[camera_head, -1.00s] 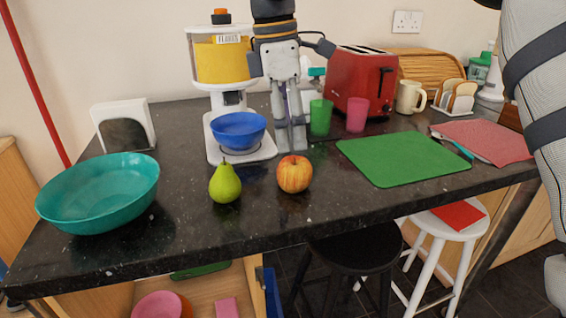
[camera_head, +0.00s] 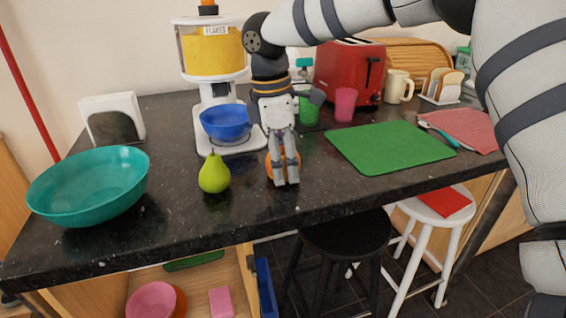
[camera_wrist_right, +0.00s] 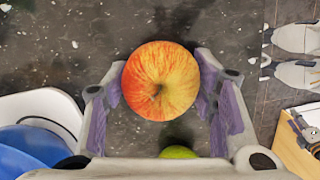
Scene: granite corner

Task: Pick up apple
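The red and yellow apple (camera_wrist_right: 160,82) rests on the dark granite counter (camera_wrist_right: 95,40). In the head view it is mostly hidden behind my right gripper (camera_head: 283,178), with orange edges showing beside the fingers. My right gripper points down over the apple. In the right wrist view its two purple-padded fingers are spread, one on each side of the apple, with narrow gaps seeming to show between pads and fruit. My left gripper is not in view.
A green pear (camera_head: 214,173) stands just left of the gripper. A blue bowl (camera_head: 225,122) sits on the flakes dispenser's white base behind. A teal bowl (camera_head: 90,186) is at the left. A green mat (camera_head: 388,147) lies bare to the right; the counter's front edge is close.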

